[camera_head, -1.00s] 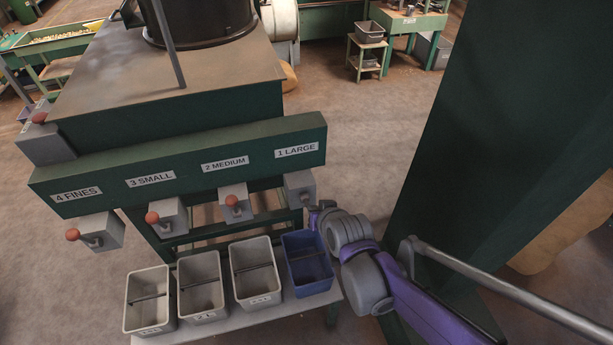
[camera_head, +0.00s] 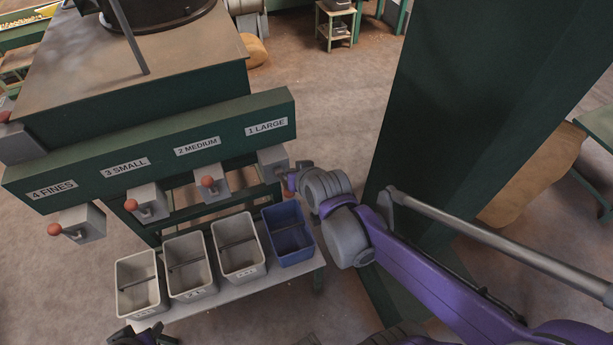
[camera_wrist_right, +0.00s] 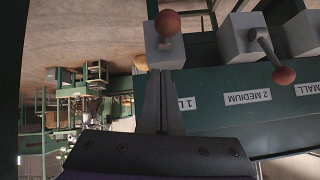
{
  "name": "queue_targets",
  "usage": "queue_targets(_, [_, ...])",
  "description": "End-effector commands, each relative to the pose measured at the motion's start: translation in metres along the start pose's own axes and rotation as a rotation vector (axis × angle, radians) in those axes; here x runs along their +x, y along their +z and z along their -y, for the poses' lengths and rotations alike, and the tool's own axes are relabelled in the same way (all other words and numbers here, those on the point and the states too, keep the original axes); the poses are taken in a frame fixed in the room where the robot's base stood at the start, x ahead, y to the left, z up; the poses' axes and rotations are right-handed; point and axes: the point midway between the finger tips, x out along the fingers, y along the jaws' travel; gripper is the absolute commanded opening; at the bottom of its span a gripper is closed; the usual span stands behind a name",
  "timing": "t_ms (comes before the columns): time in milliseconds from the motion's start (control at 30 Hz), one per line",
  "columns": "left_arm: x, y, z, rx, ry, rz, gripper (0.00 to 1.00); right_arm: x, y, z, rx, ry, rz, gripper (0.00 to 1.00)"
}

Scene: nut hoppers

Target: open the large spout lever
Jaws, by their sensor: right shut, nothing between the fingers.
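The large spout (camera_head: 272,159) is a grey box under the "1 LARGE" label at the right end of the green beam. Its orange-red lever knob (camera_head: 289,195) shows just below my right gripper (camera_head: 289,180). In the right wrist view the knob (camera_wrist_right: 168,23) stands in front of the grey spout box (camera_wrist_right: 163,50), beyond the fingertips. My right gripper (camera_wrist_right: 160,75) is shut and empty, its fingers at the spout's edge; contact cannot be told. A dark part at the head view's bottom edge looks like my left gripper (camera_head: 145,335); its fingers are unclear.
Medium (camera_head: 213,181), small (camera_head: 148,202) and fines (camera_head: 82,222) spouts with red knobs line the beam to the left. A blue bin (camera_head: 288,235) and grey bins stand on a low bench below.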

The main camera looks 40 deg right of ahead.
Motion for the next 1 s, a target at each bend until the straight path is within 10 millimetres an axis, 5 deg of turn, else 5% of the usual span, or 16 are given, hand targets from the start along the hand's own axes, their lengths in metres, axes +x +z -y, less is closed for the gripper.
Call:
queue_targets(500, [-0.015, -0.017, 0.0, 0.0, 0.0, -0.015, 0.45, -0.07, 0.014, -0.003, 0.0, 0.001, -0.002, 0.0])
queue_targets(1000, [-0.017, -0.019, 0.0, 0.0, 0.0, -0.017, 0.45, -0.079, 0.017, -0.004, 0.0, 0.001, -0.001, 0.0])
